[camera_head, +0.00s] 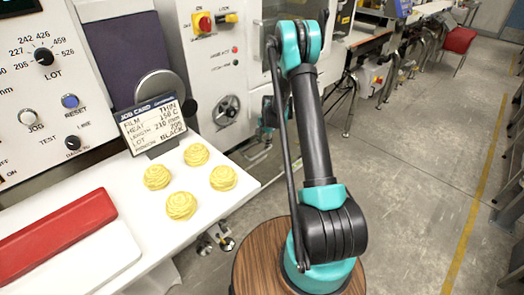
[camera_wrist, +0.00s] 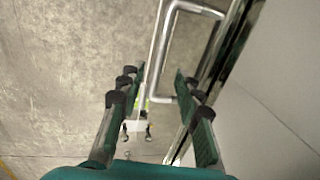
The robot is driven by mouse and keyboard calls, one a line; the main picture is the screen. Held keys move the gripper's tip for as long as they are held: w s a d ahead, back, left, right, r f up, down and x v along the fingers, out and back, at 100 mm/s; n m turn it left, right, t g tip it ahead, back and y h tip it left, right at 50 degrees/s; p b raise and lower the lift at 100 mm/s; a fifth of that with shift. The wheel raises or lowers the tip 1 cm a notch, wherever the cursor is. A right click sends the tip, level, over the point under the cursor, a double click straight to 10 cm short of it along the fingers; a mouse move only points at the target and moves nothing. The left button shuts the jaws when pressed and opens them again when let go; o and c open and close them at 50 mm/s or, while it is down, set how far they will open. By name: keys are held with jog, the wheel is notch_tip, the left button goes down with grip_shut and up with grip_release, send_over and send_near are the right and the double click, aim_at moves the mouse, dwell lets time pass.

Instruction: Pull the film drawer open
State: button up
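In the wrist view my gripper (camera_wrist: 160,78) is open, its dark green fingers spread apart. A shiny metal bar (camera_wrist: 158,55), bent like a U-shaped handle, shows between the fingertips and touches neither finger as far as I can see. Its upper end bends right towards a pale panel (camera_wrist: 280,75) with a metal edge. I cannot tell for sure whether this is the film drawer and its handle. In the head view my arm rises in front of the machine, and a little teal of its far end (camera_head: 268,108) shows behind the link; the drawer is not clearly seen there.
Grey floor (camera_head: 405,190) is clear at right. A red chair (camera_head: 459,40) stands far back.

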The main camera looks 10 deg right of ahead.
aim_at(262, 152)
jog(key=shift+w+a+f, duration=0.1)
jog(key=shift+w+f, duration=0.05)
jog(key=shift+f, duration=0.75)
jog(key=shift+w+a+f, duration=0.1)
jog(key=shift+w+f, duration=0.05)
jog(key=shift+f, duration=0.8)
jog(key=shift+w+a+f, duration=0.1)
jog(key=shift+w+f, duration=0.05)
jog(key=shift+f, duration=0.75)
grip_shut()
